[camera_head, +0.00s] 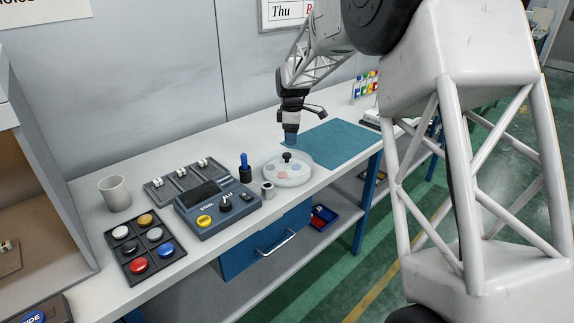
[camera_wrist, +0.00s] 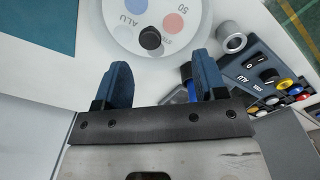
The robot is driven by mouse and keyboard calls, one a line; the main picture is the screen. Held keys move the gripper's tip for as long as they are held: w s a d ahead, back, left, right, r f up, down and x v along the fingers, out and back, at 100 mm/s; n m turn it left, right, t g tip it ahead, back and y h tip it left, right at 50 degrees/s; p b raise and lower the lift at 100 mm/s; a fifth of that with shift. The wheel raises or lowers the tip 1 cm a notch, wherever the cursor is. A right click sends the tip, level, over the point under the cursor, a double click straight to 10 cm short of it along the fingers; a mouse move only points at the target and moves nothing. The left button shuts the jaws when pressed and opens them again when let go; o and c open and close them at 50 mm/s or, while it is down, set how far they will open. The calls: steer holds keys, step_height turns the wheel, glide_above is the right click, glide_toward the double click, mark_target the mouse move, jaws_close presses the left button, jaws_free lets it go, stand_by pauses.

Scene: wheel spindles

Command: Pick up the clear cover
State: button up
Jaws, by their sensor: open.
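The clear cover (camera_head: 300,178) is a round see-through disc with a black knob on top. It sits over a pale round dish with coloured spots on the bench. The wrist view shows the cover (camera_wrist: 192,22) at the top, with its black knob (camera_wrist: 150,39) just beyond the fingertips and roughly between them. My gripper (camera_head: 291,141) hangs above the bench just behind the knob in the head view. Its two blue fingers (camera_wrist: 162,62) are spread apart with nothing held between them.
A grey metal ring (camera_head: 267,188) and a blue-handled tool (camera_head: 244,163) stand left of the cover. A control box (camera_head: 222,218) and a tray of coloured buttons (camera_head: 118,240) lie further left. A teal mat (camera_head: 340,142) lies clear to the right.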

mark_target(287, 154)
steer(key=shift+w+a+f+n, duration=0.4)
steer(key=shift+w+a+f, duration=0.35)
steer(key=shift+w+f, duration=0.3)
steer(key=shift+r, duration=0.1)
steer(key=shift+f, duration=1.3)
steer(key=shift+f, duration=0.1)
steer(key=shift+f, duration=2.5)
steer(key=shift+c, duration=0.5)
steer(key=c, duration=1)
